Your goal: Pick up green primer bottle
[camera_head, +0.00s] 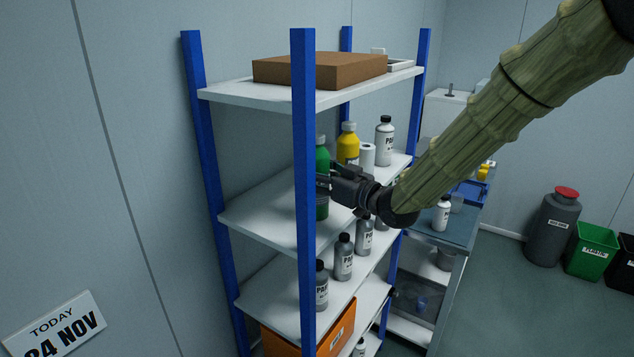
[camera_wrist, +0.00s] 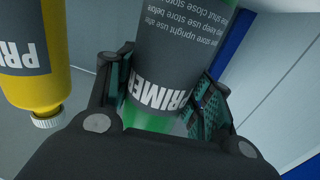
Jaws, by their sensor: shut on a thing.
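The green primer bottle (camera_head: 322,163) stands upright at the middle shelf (camera_head: 262,212), partly hidden by the front blue post. My gripper (camera_head: 325,185) reaches in from the right and is shut around the bottle's body. In the wrist view, the green bottle (camera_wrist: 165,68) with its grey PRIMER label sits between the two fingers, which touch it on both sides. I cannot tell whether the bottle's base touches the shelf.
A yellow primer bottle (camera_head: 347,146) stands close beside the green one; it also shows in the wrist view (camera_wrist: 36,60). A white bottle (camera_head: 384,140) stands farther right. A blue post (camera_head: 304,200) is close in front. A cardboard box (camera_head: 320,69) lies on the top shelf.

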